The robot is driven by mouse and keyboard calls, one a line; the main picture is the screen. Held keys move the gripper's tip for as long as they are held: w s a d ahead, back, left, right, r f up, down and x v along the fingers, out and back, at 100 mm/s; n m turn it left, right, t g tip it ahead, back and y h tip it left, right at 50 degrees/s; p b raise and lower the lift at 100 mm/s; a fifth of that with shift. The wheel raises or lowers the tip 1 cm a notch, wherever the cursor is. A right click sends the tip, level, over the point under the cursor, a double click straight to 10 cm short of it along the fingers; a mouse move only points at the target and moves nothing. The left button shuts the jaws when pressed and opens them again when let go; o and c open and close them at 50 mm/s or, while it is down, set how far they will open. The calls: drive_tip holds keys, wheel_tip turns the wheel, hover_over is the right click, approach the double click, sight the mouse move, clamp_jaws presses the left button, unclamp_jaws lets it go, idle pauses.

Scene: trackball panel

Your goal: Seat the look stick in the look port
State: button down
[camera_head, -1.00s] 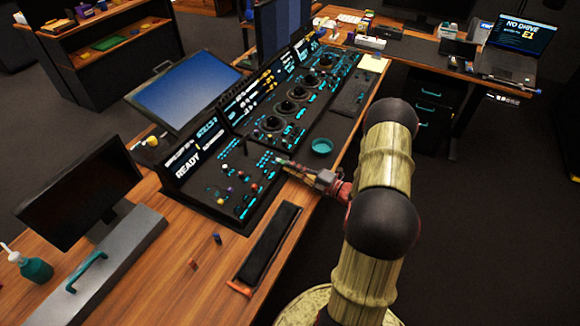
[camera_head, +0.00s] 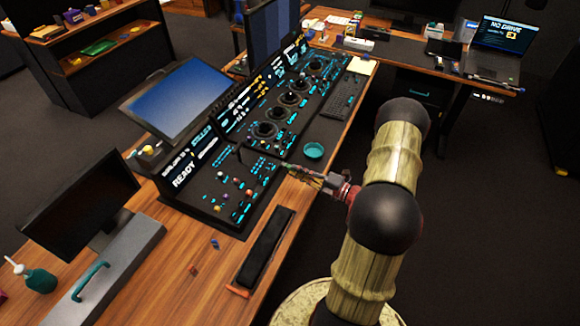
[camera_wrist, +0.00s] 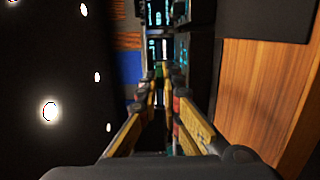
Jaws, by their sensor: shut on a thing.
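My gripper (camera_head: 291,170) is at the right edge of the near-left control panel (camera_head: 213,205), pointing left. In the wrist view, its fingers (camera_wrist: 159,82) come close together on a small dark thing. Its shape is mostly hidden, and I cannot tell whether it is the look stick. The panel carries several small coloured knobs and lit cyan keys. I cannot make out which spot is the look port.
A teal bowl (camera_head: 314,151) stands beyond my gripper. A long black tray (camera_head: 265,248) lies in front of the panel. A small blue piece (camera_head: 215,244) and a red piece (camera_head: 193,270) lie on the wooden desk. Screens (camera_head: 183,98) stand behind the panel.

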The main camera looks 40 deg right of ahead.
drive_tip(key=s+d+r+p, duration=0.2)
drive_tip(key=s+r+p, duration=0.1)
drive_tip(key=s, duration=0.5)
drive_tip(key=shift+d+p, duration=0.15)
drive_tip(key=shift+p, duration=0.2)
